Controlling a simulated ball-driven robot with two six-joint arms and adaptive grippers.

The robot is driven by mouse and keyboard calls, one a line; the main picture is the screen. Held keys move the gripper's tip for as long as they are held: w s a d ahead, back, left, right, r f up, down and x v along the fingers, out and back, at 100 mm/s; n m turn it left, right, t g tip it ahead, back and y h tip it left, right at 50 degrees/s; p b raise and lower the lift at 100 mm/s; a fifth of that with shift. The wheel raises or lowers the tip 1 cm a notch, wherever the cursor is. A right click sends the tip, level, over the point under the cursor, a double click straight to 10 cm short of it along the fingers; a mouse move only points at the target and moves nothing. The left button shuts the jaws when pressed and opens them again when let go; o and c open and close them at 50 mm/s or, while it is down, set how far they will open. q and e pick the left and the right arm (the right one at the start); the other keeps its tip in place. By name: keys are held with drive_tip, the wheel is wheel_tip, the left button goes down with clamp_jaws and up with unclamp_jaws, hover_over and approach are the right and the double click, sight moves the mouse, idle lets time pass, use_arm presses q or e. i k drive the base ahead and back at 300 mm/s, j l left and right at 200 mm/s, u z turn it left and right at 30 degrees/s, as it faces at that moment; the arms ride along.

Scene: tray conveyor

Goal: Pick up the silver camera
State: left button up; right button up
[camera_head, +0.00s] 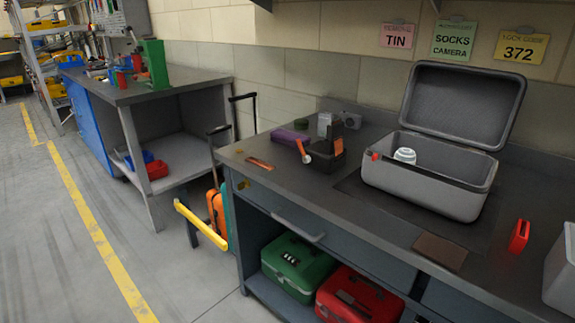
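A small silver-grey object with a round, lens-like front, which looks like the silver camera (350,119), sits at the back of the dark workbench (288,178), near the wall. It stands behind a black holder (325,160) with orange-handled items, and a light grey upright piece (324,124) is just to its left. It is small in the picture, so its details are hard to tell. Neither of my grippers shows in this view.
An open grey case (435,190) with a white round item (405,155) stands right of the holder. A purple object (289,137) lies left. A red item (519,236) and brown pad (440,250) lie near the front. Green (297,262) and red (358,298) cases sit below.

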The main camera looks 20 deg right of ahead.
sight(351, 121)
drive_tip(key=i+j+z, duration=0.1)
drive_tip(key=i+j, duration=0.5)
drive_tip(key=i+j+z, duration=0.15)
drive_tip(key=i+j, duration=0.2)
drive_tip(key=i+j+z, duration=0.1)
drive_tip(key=i+j, duration=0.2)
drive_tip(key=i+j+z, duration=0.1)
drive_tip(key=i+j, duration=0.15)
drive_tip(key=j, duration=0.15)
drive_tip(key=i+j, duration=0.25)
drive_tip(key=j, duration=0.15)
drive_tip(key=i+j+z, duration=0.15)
drive_tip(key=i+j, duration=0.15)
drive_tip(key=i+j+z, duration=0.1)
drive_tip(key=j, duration=0.45)
drive_tip(key=i, duration=0.1)
